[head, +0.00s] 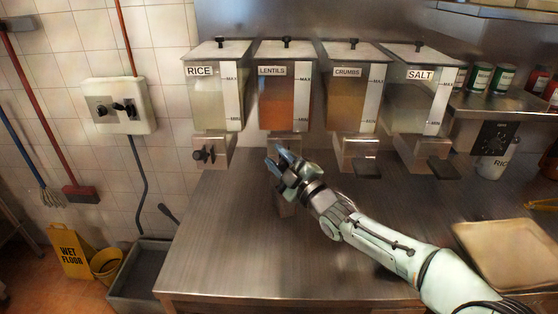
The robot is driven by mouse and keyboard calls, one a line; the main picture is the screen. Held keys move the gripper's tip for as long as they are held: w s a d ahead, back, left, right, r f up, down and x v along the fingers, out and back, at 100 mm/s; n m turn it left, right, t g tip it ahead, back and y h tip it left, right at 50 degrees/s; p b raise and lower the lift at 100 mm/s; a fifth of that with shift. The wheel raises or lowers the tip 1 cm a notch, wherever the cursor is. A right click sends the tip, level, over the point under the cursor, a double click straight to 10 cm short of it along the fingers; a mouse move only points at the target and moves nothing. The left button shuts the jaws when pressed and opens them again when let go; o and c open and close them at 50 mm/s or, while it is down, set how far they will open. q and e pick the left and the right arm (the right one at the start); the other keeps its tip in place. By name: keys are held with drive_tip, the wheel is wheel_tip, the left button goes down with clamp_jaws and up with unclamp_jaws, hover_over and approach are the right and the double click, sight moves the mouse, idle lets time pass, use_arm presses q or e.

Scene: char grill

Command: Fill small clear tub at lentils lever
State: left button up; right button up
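The lentils dispenser (285,98), a clear hopper labelled LENTILS with orange-red contents, is second from the left in the head view. My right gripper (279,163) is directly below it, in front of its outlet, with the fingers pointing up and left. The gripper hides the lentils lever and most of the outlet. I cannot tell whether the fingers touch the lever or hold anything. I cannot make out the small clear tub. My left gripper is out of view.
The rice (215,98), crumbs (350,100) and salt (412,100) dispensers stand alongside. The steel counter (225,245) is clear at front left. A beige tray (505,250) lies at right. A yellow wet-floor sign (70,250) stands on the floor at left.

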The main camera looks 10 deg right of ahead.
drive_tip(key=shift+o, duration=1.3)
use_arm(q)
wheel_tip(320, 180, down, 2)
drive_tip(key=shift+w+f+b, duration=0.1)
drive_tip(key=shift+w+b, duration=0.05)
drive_tip(key=shift+b, duration=1.1)
use_arm(e)
drive_tip(key=v, duration=1.3)
drive_tip(key=shift+s, duration=0.15)
drive_tip(key=shift+d, duration=0.15)
